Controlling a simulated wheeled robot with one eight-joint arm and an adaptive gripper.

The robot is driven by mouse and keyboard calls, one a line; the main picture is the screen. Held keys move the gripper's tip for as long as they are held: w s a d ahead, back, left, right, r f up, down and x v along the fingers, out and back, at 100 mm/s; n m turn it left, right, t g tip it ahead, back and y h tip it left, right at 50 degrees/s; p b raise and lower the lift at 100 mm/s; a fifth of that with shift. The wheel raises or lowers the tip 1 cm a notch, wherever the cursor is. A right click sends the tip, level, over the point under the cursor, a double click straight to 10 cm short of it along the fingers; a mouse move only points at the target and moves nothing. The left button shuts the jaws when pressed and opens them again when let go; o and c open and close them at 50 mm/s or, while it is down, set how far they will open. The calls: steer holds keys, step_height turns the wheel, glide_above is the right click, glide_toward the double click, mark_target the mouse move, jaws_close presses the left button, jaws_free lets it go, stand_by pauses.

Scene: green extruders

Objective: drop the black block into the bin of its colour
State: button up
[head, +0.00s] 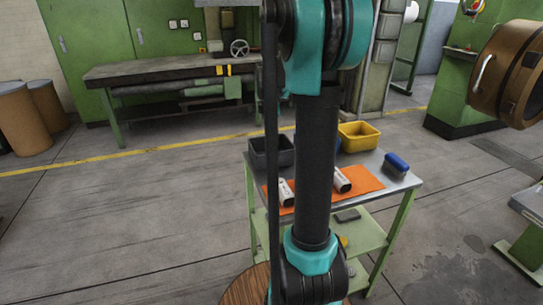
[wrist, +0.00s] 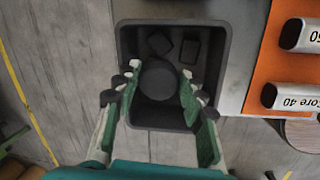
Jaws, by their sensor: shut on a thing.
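In the wrist view my gripper (wrist: 158,80) is shut on a dark, round-topped black block (wrist: 158,78). It holds the block over the open black bin (wrist: 222,60). How high the block is above the bin floor I cannot tell. Two small dark blocks (wrist: 188,50) lie on the bin floor at its far side. In the head view the black bin (head: 258,153) stands at the back left of the small table. My arm hides the gripper and the held block there.
The table (head: 398,176) also bears a yellow bin (head: 359,142), a blue bin mostly behind my arm, and a blue brush (head: 397,164). White labelled items (head: 342,181) lie on an orange mat (head: 365,182), right of the black bin. A workbench (head: 150,72) stands farther back.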

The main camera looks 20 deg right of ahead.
steer(key=o, duration=1.2)
steer(key=shift+r, duration=0.1)
steer(key=r, duration=0.4)
steer(key=s+a+r, duration=0.1)
steer(key=r, duration=0.6)
steer(key=shift+s+a+r, duration=0.2)
steer(key=shift+a+r, duration=0.05)
steer(key=shift+r, duration=0.1)
